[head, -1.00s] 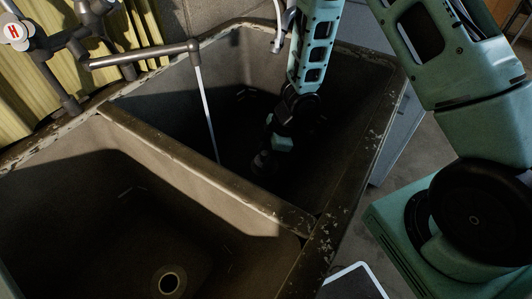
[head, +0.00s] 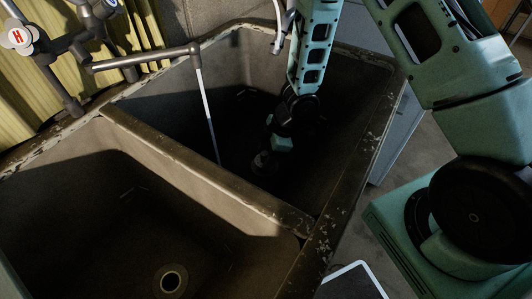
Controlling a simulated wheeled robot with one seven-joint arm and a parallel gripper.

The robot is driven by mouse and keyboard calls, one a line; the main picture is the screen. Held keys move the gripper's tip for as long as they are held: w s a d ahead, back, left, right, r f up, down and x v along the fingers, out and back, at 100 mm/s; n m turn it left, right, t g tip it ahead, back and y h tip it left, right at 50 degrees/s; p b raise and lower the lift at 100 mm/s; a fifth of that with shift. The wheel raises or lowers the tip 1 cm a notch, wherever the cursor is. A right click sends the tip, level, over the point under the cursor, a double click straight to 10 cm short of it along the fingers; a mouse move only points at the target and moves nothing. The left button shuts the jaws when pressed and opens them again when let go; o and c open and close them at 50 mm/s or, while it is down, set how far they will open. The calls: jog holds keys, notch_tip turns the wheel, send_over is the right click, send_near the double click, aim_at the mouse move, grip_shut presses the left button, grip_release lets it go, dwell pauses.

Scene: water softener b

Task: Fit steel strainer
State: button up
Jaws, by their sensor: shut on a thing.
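My gripper (head: 271,150) reaches down into the shaded far basin (head: 345,75) of the double sink. It is shut on a small dark, round thing, which looks like the steel strainer (head: 262,163), low over the basin floor. Whether the strainer touches the floor or sits in a drain cannot be told in the dark. The far basin's drain is not clearly visible. The near left basin (head: 75,185) has an open round drain with a pale metal rim (head: 171,281).
A pipe faucet (head: 145,58) extends over the sink, and a thin stream of water (head: 209,115) falls into the far basin, left of my gripper. A worn divider (head: 205,177) separates the basins. The sink's chipped right rim (head: 350,185) runs beside my arm.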

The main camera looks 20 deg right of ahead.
jog(key=shift+f+b, duration=0.3)
jog(key=shift+f, duration=0.15)
jog(key=shift+f+b, duration=0.5)
jog(key=shift+f, duration=0.15)
jog(key=o, duration=1.1)
jog(key=shift+s+f, duration=0.1)
jog(key=shift+s, duration=0.1)
jog(key=p+v, duration=0.4)
jog(key=v, duration=0.4)
jog(key=p+v, duration=0.5)
jog(key=v, duration=0.4)
jog(key=shift+w+r, duration=0.2)
jog(key=shift+r, duration=0.1)
